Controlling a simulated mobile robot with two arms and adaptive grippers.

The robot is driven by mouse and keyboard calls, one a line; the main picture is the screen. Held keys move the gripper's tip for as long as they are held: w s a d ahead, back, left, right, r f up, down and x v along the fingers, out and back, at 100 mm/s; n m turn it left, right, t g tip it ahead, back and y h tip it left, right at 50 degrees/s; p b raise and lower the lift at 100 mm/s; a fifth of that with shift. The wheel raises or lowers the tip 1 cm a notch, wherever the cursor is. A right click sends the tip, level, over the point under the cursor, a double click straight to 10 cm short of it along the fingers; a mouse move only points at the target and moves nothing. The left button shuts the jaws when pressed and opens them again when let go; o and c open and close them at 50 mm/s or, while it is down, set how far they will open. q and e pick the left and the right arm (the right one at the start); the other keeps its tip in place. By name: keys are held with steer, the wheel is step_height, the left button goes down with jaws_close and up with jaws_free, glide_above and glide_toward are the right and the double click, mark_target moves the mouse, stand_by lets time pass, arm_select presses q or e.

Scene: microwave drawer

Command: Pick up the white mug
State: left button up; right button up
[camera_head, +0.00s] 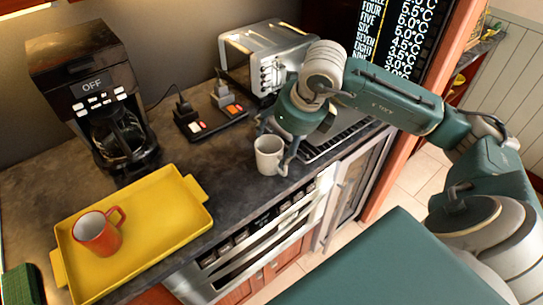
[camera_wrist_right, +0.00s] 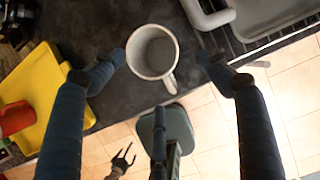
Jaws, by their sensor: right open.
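The white mug (camera_head: 268,155) stands upright on the dark countertop near its front edge. It also shows in the right wrist view (camera_wrist_right: 153,53), where its handle points down and to the right and its inside looks empty. My right gripper (camera_head: 277,141) is open at the mug. In the wrist view its fingertips (camera_wrist_right: 160,68) lie on either side of the mug, with visible gaps between them and it. My left gripper does not show in the head view; a small dark forked shape at the bottom of the wrist view may be it, too small to judge.
A yellow tray (camera_head: 198,222) holding a red mug (camera_head: 97,234) lies at the left. A coffee maker (camera_head: 90,85), a power strip (camera_head: 212,120) and a toaster (camera_head: 262,58) stand behind. A dish rack (camera_head: 340,140) is right of the white mug. The counter between tray and mug is clear.

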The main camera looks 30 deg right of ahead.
mark_target(271, 147)
steer(key=p+x, duration=0.2)
steer(key=x, duration=0.1)
steer(key=w+x, duration=0.1)
steer(key=x, duration=0.1)
steer(key=shift+w+a+r+p, duration=0.1)
steer(key=shift+a+r+p, duration=0.05)
steer(key=shift+p, duration=0.25)
steer(key=shift+w+f, duration=0.15)
steer(key=shift+f, duration=0.2)
steer(key=shift+c, duration=1)
steer(key=c, duration=1.2)
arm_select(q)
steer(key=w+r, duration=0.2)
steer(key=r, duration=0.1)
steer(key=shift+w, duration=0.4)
